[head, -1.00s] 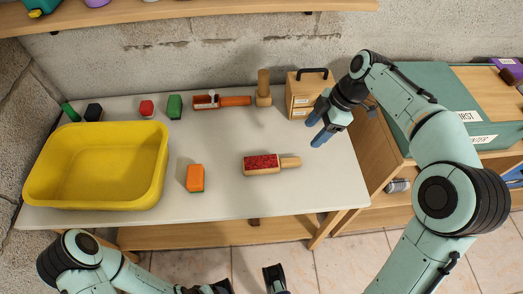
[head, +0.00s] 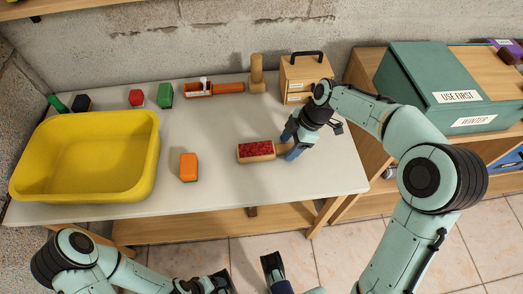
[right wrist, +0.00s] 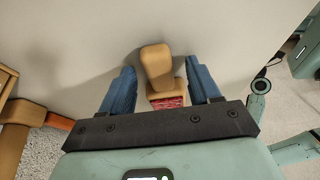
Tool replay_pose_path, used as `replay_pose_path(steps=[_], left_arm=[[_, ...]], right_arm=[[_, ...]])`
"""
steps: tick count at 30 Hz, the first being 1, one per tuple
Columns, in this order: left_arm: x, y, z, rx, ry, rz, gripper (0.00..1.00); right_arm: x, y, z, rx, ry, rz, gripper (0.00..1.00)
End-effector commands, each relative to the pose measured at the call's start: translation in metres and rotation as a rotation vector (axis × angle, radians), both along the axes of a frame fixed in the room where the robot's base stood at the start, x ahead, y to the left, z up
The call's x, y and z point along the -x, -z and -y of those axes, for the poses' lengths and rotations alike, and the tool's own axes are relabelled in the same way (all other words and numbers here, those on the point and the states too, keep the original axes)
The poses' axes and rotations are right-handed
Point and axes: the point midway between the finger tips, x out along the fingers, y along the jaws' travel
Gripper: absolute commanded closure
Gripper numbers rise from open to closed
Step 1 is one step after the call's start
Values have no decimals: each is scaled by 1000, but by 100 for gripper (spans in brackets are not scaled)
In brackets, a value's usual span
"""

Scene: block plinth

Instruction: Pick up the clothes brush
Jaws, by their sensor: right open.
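The clothes brush (head: 256,151) lies on the white table, with a red bristle face up and a wooden handle pointing right. My right gripper (head: 289,145) is low over the table at the handle end, its blue fingers open. In the right wrist view the brush's tan handle (right wrist: 156,64) stands between the two spread fingers, and a gap shows on both sides; part of the red face shows below it. The far part of the brush is hidden by the gripper body there. Part of my left arm is at the bottom of the head view; its gripper's state is unclear.
A yellow tub (head: 84,196) fills the table's left. An orange block (head: 188,167) lies left of the brush. A red-orange tool (head: 213,88), a wooden mallet-like piece (head: 257,78) and a wooden box (head: 304,74) with a black handle stand along the back.

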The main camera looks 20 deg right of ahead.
Motion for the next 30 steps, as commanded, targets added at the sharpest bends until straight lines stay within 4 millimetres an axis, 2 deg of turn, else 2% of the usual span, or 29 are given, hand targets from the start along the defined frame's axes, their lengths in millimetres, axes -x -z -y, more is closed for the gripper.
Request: replay_pose_path(steps=[5,6,11,12,23,30], left_arm=[[0,0,0,0,0,0,23],[0,0,0,0,0,0,23],[0,0,0,0,0,0,23],[0,0,0,0,0,0,23],[0,-1,0,0,0,-1,23],[2,-6,0,2,2,-7,23]], right_arm=[[0,0,0,0,0,0,38],[0,0,0,0,0,0,42],[0,0,0,0,0,0,94],[0,0,0,0,0,0,100],[-1,-5,0,0,0,3,100],[-1,-33,0,0,-1,5,100]])
